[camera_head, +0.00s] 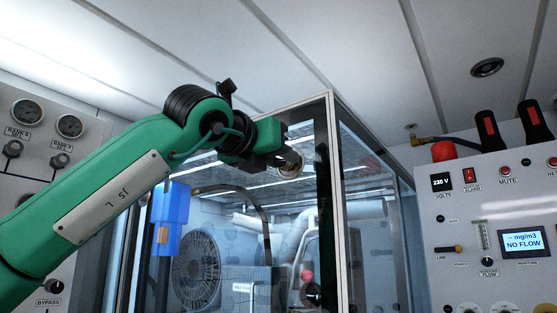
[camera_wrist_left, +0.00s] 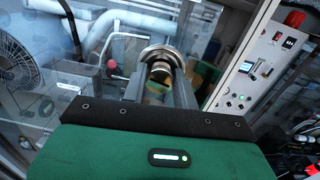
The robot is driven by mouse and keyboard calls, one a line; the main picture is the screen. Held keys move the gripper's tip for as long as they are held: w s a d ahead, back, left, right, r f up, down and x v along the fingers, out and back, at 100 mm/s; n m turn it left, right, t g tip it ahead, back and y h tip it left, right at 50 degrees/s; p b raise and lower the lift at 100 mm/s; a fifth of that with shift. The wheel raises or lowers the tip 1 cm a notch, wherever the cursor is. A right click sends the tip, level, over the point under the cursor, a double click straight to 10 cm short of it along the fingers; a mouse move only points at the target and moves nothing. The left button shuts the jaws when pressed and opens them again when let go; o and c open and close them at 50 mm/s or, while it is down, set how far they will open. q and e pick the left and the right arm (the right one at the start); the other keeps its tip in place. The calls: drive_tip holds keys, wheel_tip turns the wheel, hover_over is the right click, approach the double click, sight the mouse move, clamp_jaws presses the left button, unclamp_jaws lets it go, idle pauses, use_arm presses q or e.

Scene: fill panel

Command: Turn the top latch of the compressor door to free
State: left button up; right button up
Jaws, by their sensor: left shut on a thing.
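The compressor door (camera_head: 240,225) is a framed glass panel, and the compressor parts show behind it. The top latch (camera_head: 291,164) is a round metal knob near the door's upper right frame. In the left wrist view the latch (camera_wrist_left: 161,55) sits between the two fingers, with a bright round rim and a darker middle. My left gripper (camera_head: 283,158) is at the latch and is shut on it; it also shows in the left wrist view (camera_wrist_left: 158,85). The fingers partly hide the latch, so its turn position cannot be told. My right gripper is not in view.
A control panel (camera_head: 470,210) with a display, switches and a red knob stands to the right. A gauge panel (camera_head: 35,150) is on the left. A fan (camera_head: 196,268) and a blue filter housing (camera_head: 171,218) show behind the glass. The ceiling is close above my arm.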

use_arm(q)
drive_tip(key=shift+d+f+m+h+p, duration=0.1)
drive_tip(key=shift+m+h+p, duration=0.25)
drive_tip(key=shift+m, duration=3.65)
drive_tip(key=shift+f+m+h+p, duration=0.1)
drive_tip(key=shift+m+h+p, duration=0.2)
drive_tip(key=shift+m, duration=3.7)
drive_tip(key=o, duration=1)
drive_tip(key=shift+c, duration=0.2)
